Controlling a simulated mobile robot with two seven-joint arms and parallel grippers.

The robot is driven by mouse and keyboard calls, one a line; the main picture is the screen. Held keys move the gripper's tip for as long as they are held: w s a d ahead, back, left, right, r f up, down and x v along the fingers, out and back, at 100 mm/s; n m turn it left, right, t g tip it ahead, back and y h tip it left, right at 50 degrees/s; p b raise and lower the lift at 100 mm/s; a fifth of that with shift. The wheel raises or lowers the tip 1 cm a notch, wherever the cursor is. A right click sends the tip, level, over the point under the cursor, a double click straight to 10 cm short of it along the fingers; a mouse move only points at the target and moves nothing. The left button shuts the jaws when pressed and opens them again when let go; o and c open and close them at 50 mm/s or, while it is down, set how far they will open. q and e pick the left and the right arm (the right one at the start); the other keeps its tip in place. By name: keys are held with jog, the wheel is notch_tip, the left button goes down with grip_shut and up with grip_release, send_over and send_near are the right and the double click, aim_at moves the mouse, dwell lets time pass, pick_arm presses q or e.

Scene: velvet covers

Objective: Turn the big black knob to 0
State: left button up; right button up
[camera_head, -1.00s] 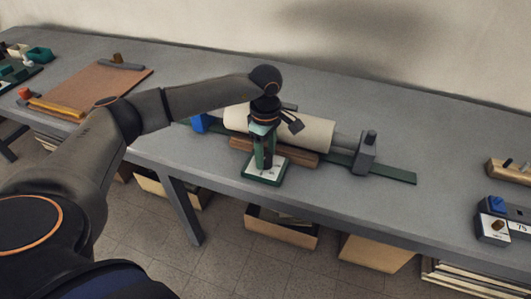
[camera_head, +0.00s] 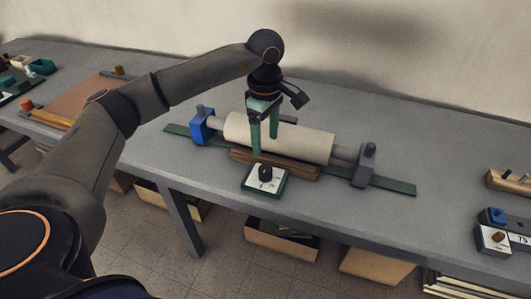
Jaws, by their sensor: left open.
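The big black knob (camera_head: 265,173) stands on a small white-faced dial plate (camera_head: 252,181) with a dark green base, near the front edge of the table. Some dark marks show on the dial face, but they are too small to read, so I cannot tell the knob's setting. My left gripper (camera_head: 265,143) points down above and just behind the knob. Its two green fingers are apart, with nothing between them, and clear of the knob. My right gripper is not in view.
A pale roller (camera_head: 290,139) on a green rail, with a blue end block (camera_head: 202,126) and a grey one (camera_head: 364,165), lies behind the knob. A brown board (camera_head: 82,97) lies at left. A number box (camera_head: 500,238) stands at right. Bare table (camera_head: 430,150) lies between.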

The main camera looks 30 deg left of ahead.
pick_arm(q)
jog(key=shift+r, duration=1.35)
